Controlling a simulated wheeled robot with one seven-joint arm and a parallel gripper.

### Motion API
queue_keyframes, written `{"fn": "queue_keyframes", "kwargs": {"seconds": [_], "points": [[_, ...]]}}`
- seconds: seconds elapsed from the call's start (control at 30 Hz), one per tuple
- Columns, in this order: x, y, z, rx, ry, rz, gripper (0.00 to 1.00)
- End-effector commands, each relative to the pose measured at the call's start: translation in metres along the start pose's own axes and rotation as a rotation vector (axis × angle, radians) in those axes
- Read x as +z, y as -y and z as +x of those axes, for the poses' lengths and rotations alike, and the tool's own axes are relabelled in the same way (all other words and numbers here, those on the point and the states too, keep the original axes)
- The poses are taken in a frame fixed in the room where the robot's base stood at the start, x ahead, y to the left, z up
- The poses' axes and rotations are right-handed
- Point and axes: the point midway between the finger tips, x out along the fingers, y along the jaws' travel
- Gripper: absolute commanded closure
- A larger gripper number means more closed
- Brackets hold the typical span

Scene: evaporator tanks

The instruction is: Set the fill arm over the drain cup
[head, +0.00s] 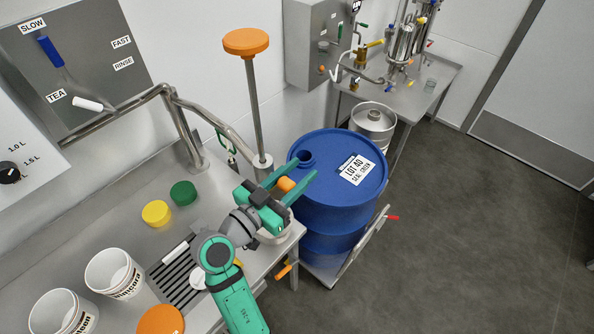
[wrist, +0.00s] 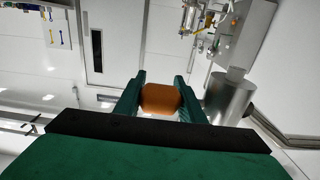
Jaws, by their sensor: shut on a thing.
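My gripper (head: 303,170) is shut on an orange knob (head: 286,184) at the bench's right end, beside the blue drum. In the wrist view the orange knob (wrist: 160,100) sits between both green fingers of my gripper (wrist: 160,80). A bent steel pipe, which looks like the fill arm (head: 218,124), runs from above the bench toward the foot of a tall post. Its join to the knob is hidden by my gripper. A pale round body (head: 275,237) shows partly below my gripper; I cannot tell whether it is the drain cup.
The blue drum (head: 325,205) stands on a cart just right of the bench. The tall post (head: 254,105) with an orange top rises behind my gripper. Yellow (head: 156,213) and green (head: 183,193) caps and white buckets (head: 115,275) are on the bench. Floor at right is clear.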

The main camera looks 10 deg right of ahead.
Motion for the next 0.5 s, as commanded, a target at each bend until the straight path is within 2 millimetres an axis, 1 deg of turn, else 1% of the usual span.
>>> {"fn": "queue_keyframes", "kwargs": {"seconds": [0.03,0.17,0.2,0.5], "points": [[0.0022,-0.0035,0.0014,0.009,0.005,-0.004,1.00],[0.0024,-0.0037,0.0017,0.009,0.005,-0.004,1.00],[0.0025,-0.0038,0.0018,0.010,0.006,-0.004,0.56],[0.0013,-0.0019,0.0007,0.004,0.003,-0.002,0.56]]}}
